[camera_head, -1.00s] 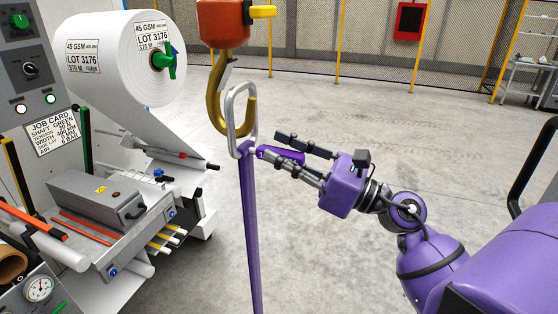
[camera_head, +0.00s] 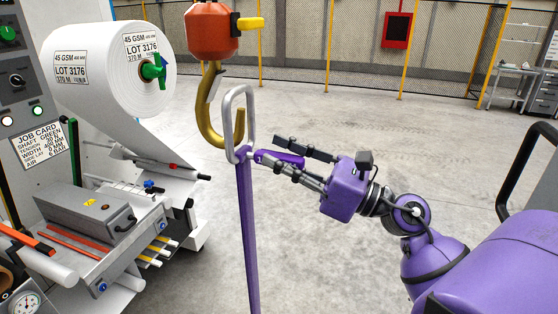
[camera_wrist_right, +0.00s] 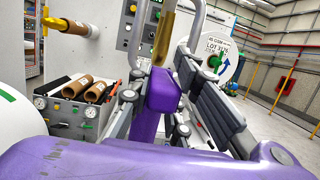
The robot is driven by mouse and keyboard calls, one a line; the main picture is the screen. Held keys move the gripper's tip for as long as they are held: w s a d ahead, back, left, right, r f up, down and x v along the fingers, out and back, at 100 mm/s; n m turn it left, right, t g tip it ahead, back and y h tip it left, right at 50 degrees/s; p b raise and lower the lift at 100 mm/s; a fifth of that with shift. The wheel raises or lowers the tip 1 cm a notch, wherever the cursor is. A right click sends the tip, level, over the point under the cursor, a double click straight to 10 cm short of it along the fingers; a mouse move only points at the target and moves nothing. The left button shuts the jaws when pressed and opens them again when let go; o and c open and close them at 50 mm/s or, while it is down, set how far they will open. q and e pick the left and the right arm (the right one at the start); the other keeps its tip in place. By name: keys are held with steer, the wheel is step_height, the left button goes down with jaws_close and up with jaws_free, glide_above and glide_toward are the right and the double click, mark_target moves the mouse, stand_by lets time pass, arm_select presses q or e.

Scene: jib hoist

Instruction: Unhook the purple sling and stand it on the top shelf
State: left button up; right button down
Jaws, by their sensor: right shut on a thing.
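The purple sling (camera_head: 248,225) hangs straight down as a long strap with a grey metal link (camera_head: 228,125) at its top. The tip of the gold hook (camera_head: 213,125) overlaps the link's opening in the head view; I cannot tell whether it still passes through. My right gripper (camera_head: 257,156) comes in from the right, shut on the sling just below the link. In the right wrist view the purple sling (camera_wrist_right: 163,90) sits between the finger pads (camera_wrist_right: 165,95). My left gripper is not in view.
The orange hoist block (camera_head: 211,30) hangs above the hook. A machine with a white roll (camera_head: 115,70) stands close on the left. A rack with shelves (camera_head: 525,67) stands far back right; I cannot tell whether its top is the named shelf. The floor between is clear.

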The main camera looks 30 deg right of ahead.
mark_target(304, 162)
steer(key=shift+r, duration=0.1)
steer(key=shift+s+d+r, duration=0.1)
steer(key=shift+s+d, duration=0.7)
steer(key=shift+s, duration=0.2)
steer(key=shift+s+d, duration=0.75)
steer(key=shift+s, duration=0.25)
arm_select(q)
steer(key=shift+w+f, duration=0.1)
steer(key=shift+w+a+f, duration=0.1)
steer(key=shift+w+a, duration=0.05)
arm_select(e)
steer(key=shift+s+d, duration=0.1)
steer(key=shift+d, duration=0.2)
